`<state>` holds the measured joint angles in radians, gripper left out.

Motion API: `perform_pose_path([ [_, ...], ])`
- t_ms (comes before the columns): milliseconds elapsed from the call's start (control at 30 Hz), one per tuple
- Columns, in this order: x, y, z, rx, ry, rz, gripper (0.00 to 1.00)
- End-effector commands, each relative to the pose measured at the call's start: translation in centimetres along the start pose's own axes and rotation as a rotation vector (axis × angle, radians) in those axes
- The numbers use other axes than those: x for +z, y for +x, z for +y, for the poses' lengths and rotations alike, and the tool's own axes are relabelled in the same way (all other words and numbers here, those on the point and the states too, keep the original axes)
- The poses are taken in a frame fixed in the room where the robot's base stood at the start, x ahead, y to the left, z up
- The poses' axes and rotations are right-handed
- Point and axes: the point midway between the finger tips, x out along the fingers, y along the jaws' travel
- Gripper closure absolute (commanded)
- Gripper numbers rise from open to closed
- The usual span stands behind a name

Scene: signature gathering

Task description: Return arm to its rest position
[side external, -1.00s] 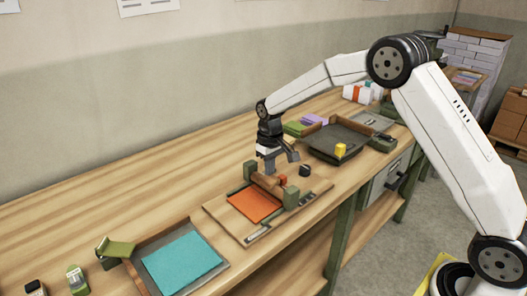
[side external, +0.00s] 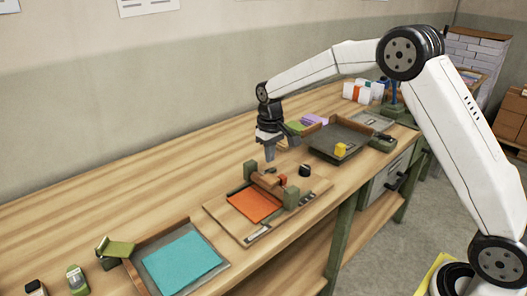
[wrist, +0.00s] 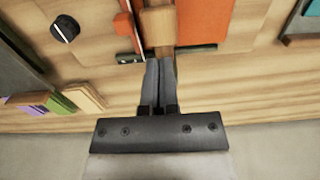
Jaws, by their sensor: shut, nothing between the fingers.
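My gripper (side external: 269,153) is shut and empty. It hangs pointing down above the far edge of the wooden board (side external: 220,207) that carries an orange sheet (side external: 254,206). In the wrist view my gripper's fingers (wrist: 161,66) are together, and their tips appear close to a wooden roller (wrist: 157,26). The orange sheet (wrist: 203,22) shows beside the roller there. In the side view the roller (side external: 268,185) lies between two green posts at the sheet's far end, and the fingers look apart from it, above.
A dark tray (side external: 340,138) with a yellow block (side external: 341,150) lies to the right. A tray (side external: 150,250) with a teal sheet (side external: 181,262) lies at the front left. A small black knob (side external: 305,170) stands near the board.

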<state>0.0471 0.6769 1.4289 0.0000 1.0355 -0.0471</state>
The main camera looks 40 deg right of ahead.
Motion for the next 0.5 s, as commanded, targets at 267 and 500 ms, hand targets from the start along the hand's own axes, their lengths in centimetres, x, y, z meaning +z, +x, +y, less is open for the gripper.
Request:
perform_pose_path([
  [267,0.3,0.0,-0.1,0.000,0.000,0.004,1.00],
  [500,2.6,-0.1,-0.4,0.001,0.000,0.028,1.00],
])
